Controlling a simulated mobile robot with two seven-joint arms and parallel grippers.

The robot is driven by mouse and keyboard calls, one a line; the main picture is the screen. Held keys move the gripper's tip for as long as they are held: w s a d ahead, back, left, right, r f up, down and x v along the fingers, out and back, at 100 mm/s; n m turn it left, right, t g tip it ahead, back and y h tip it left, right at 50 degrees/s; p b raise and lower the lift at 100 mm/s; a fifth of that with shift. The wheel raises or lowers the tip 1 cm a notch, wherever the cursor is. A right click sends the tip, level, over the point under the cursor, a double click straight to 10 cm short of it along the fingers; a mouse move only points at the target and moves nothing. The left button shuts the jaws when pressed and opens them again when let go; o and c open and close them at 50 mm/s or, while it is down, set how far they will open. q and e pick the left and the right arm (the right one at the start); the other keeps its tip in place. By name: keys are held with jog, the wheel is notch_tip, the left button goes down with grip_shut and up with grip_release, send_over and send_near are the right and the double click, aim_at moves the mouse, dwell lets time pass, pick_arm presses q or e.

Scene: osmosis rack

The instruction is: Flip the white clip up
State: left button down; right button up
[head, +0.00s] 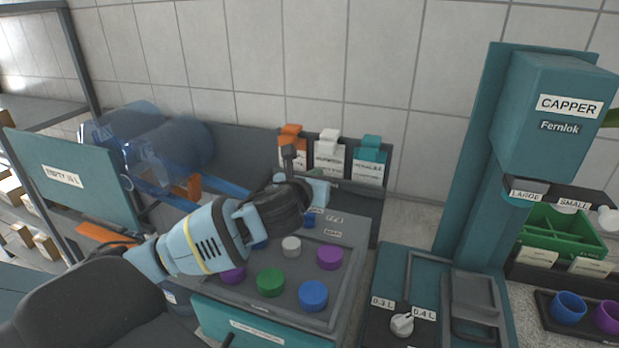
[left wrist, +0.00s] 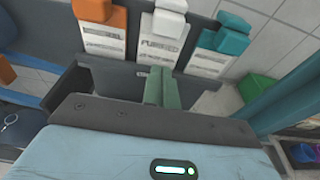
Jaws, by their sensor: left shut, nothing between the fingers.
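The white clip (head: 328,141) sits at the top of a labelled card on the grey back panel, between an orange clip (head: 291,136) and a teal clip (head: 370,149). In the left wrist view, the white clip (left wrist: 167,22) is ahead of the fingers, with the orange clip (left wrist: 92,10) to its left and the teal clip (left wrist: 225,42) to its right. My left gripper (head: 320,188) is shut and empty, below and in front of the white clip's card. Its fingertips (left wrist: 162,73) appear apart from the clip. My right gripper is not in view.
Below my left arm is a grey panel with purple (head: 330,257), green (head: 271,282) and blue (head: 313,296) caps. A teal capper machine (head: 545,120) stands at the right. A clear blue bottle (head: 165,148) lies at the left. Tiled wall stands behind.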

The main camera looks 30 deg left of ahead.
aim_at(325, 152)
pick_arm(q)
jog(key=shift+w+a+f, duration=0.1)
jog(key=shift+w+f, duration=0.1)
jog(key=shift+w, duration=0.3)
jog(key=shift+w+a, duration=0.1)
jog(key=shift+w, duration=0.25)
jog(key=shift+r+b+x, duration=0.15)
jog(key=shift+r+x, duration=0.05)
jog(key=shift+x, duration=0.85)
jog(key=shift+r+b+x, duration=0.2)
jog(key=shift+r+x, duration=0.05)
jog(key=shift+x, duration=0.8)
jog(key=shift+r+b+x, duration=0.15)
jog(key=shift+r+x, duration=0.05)
jog(key=shift+x, duration=0.85)
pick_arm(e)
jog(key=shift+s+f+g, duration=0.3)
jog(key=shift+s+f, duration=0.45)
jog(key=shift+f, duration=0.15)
pick_arm(q)
jog(key=shift+s+p, duration=0.1)
jog(key=shift+p, duration=0.3)
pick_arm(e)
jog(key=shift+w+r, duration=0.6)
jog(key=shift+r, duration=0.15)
